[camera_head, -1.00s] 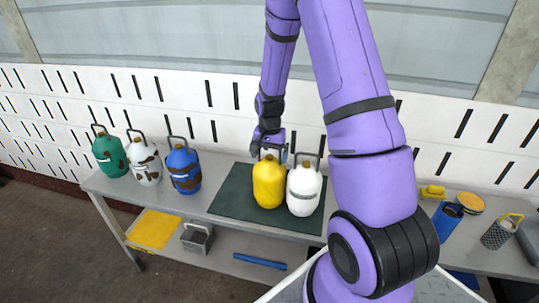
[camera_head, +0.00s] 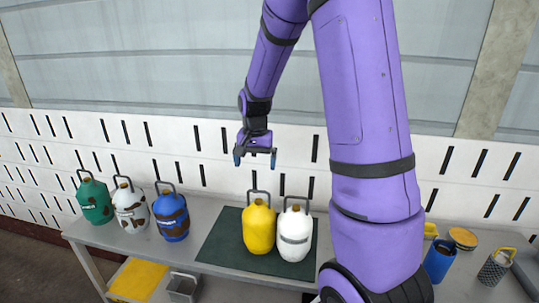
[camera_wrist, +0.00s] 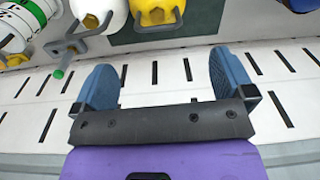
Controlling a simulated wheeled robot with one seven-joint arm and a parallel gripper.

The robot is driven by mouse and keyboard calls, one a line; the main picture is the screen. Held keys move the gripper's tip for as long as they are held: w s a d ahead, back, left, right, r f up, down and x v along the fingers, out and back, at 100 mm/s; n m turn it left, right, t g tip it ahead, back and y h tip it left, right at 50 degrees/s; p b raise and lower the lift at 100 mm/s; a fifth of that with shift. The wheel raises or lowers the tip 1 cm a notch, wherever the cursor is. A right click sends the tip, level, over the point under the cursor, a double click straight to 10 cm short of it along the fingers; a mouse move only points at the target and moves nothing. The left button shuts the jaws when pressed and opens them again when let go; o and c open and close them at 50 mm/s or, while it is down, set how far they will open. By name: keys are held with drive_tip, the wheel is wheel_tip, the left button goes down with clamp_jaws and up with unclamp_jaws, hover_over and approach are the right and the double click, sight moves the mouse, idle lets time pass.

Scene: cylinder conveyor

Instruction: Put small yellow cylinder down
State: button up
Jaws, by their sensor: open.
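The small yellow cylinder (camera_head: 259,230) stands upright on the dark green mat (camera_head: 218,243), its grey handle on top. A white cylinder (camera_head: 296,242) with a grey band stands right beside it. My gripper (camera_head: 256,160) is open and empty, raised above and behind the yellow cylinder, in front of the white slotted wall. In the wrist view my two blue fingers (camera_wrist: 160,78) are spread with nothing between them. The yellow cylinder (camera_wrist: 158,12) and the white one (camera_wrist: 98,14) show at that view's top edge, clear of the fingers.
Green (camera_head: 94,203), stained white (camera_head: 130,208) and blue (camera_head: 171,217) cylinders stand on the left of the grey table (camera_head: 205,212). A blue cup (camera_head: 438,262) and a mesh container (camera_head: 494,268) stand at the right. The mat's left part is bare.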

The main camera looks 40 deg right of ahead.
drive_tip(key=s+a+r+n+t, duration=0.1)
drive_tip(key=s+a+r+n, duration=0.1)
drive_tip(key=s+a+r, duration=0.4)
drive_tip(key=s+a+r+n+t, duration=0.1)
drive_tip(key=s+a+r+n, duration=0.2)
drive_tip(key=r, duration=0.5)
drive_tip(key=s+a+r+n+t, duration=0.1)
drive_tip(key=s+a+r+n, duration=0.1)
drive_tip(key=s, duration=0.6)
drive_tip(key=s+a+r+n+t, duration=0.1)
drive_tip(key=s+a+r+n, duration=0.1)
drive_tip(key=s, duration=0.5)
drive_tip(key=shift+s+a+r+n+t, duration=0.3)
drive_tip(key=shift+s+r+t, duration=0.1)
drive_tip(key=shift+r, duration=0.15)
drive_tip(key=shift+w, duration=0.1)
